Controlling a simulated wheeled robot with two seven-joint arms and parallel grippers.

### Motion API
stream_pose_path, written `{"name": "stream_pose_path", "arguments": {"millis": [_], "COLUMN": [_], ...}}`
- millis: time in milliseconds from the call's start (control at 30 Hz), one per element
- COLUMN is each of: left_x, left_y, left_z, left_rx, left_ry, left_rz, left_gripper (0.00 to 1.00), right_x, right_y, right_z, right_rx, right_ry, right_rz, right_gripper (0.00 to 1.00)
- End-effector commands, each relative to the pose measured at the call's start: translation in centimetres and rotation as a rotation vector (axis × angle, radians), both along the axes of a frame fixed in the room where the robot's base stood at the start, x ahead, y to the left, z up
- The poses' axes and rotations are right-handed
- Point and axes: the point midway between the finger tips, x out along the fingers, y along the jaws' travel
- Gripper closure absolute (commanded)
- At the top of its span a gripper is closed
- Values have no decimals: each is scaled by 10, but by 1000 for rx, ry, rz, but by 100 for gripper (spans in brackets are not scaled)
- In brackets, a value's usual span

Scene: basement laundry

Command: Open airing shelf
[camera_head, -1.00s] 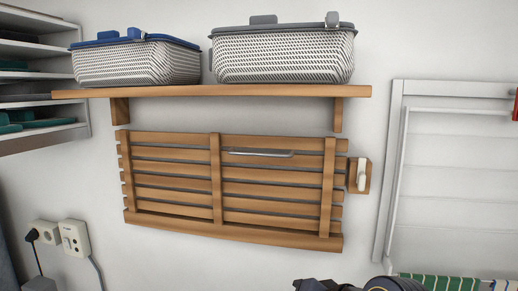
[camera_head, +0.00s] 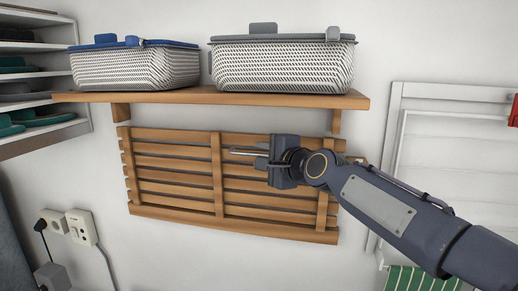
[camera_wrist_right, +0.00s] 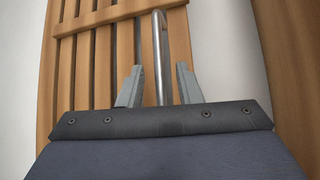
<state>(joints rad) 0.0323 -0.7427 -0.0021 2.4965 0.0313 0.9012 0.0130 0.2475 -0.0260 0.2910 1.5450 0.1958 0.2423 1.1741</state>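The airing shelf (camera_head: 175,183) is a wooden slatted panel, folded up flat against the wall below a fixed wooden shelf. A metal bar handle (camera_head: 241,151) sits near its top middle. My right gripper (camera_head: 262,156) is at the right end of this handle, in front of the slats. In the right wrist view the handle (camera_wrist_right: 160,55) runs between the two grey fingers (camera_wrist_right: 159,90), which stand apart with gaps on both sides. My left gripper is not in view.
The fixed wooden shelf (camera_head: 215,97) above carries a blue-lidded basket (camera_head: 135,69) and a grey-lidded basket (camera_head: 282,66). Wall sockets with plugs (camera_head: 67,224) are at lower left. A white rack frame (camera_head: 440,170) is on the right wall. The wall below the panel is bare.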

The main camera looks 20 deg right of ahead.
Motion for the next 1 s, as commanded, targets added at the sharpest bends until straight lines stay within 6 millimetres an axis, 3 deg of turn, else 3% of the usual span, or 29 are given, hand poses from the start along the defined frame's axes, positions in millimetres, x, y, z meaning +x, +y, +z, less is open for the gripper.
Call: {"name": "stream_pose_path", "arguments": {"millis": [167,433,700,1000], "left_x": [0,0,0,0], "left_y": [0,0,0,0], "left_z": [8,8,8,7], "left_rx": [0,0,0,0], "left_ry": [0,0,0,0], "left_rz": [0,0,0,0], "left_gripper": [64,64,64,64], "right_x": [15,17,16,16], "right_y": [3,3,3,3], "right_z": [-1,-3,-3,-3], "right_rx": [-1,-2,-3,-3], "right_ry": [0,0,0,0], "right_rz": [2,1,2,2], "right_gripper": [68,68,100,100]}}
